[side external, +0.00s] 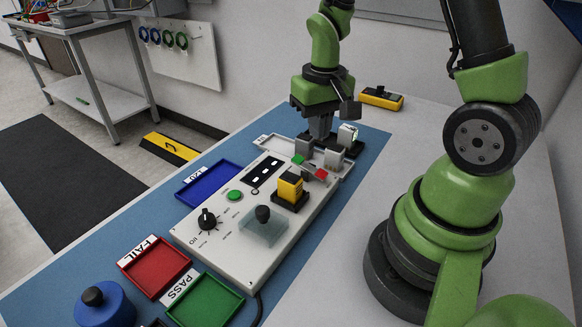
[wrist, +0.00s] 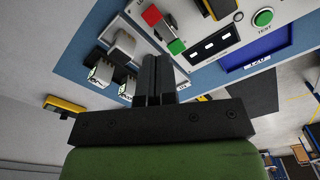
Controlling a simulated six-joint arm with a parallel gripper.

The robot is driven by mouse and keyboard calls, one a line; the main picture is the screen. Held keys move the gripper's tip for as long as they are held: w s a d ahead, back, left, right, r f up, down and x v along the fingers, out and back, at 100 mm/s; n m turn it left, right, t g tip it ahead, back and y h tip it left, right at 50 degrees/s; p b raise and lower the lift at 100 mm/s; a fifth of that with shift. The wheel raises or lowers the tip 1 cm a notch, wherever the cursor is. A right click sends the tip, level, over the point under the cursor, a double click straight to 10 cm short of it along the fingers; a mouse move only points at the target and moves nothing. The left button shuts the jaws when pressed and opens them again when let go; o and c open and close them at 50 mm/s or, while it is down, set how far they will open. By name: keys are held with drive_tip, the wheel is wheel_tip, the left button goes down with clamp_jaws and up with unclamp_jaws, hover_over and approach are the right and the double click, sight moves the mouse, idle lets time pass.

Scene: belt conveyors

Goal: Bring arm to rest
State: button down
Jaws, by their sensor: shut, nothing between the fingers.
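My gripper (side external: 319,138) hangs pointing down over the far end of the white test panel (side external: 221,247). Its fingers are together with nothing between them. In the wrist view the closed fingers (wrist: 157,62) stand beside grey and white blocks (wrist: 124,46). In the side view a grey block (side external: 333,158) and a white-faced block (side external: 347,134) are close to the fingertips; whether they touch cannot be told. A green piece (side external: 297,160) and a red piece (side external: 321,174) sit near the fingers on the panel.
The panel carries a yellow block (side external: 290,186), a black knob (side external: 207,217) and a clear cover with a dark knob (side external: 263,214). A blue tray (side external: 208,184), red FAIL tray (side external: 155,267) and green PASS tray (side external: 204,302) lie alongside. A yellow box (side external: 381,98) stands behind.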

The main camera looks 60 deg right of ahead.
drive_tip(key=s+a+r+n+t+y, duration=0.1)
drive_tip(key=s+a+r+t, duration=0.2)
drive_tip(key=r, duration=0.5)
drive_tip(key=s+a+r+n+t+y, duration=0.1)
drive_tip(key=s+a+r+t, duration=0.3)
drive_tip(key=r, duration=0.5)
drive_tip(key=s+a, duration=0.2)
drive_tip(key=a, duration=0.1)
drive_tip(key=shift+s+a+r, duration=0.2)
drive_tip(key=shift+s+a, duration=0.05)
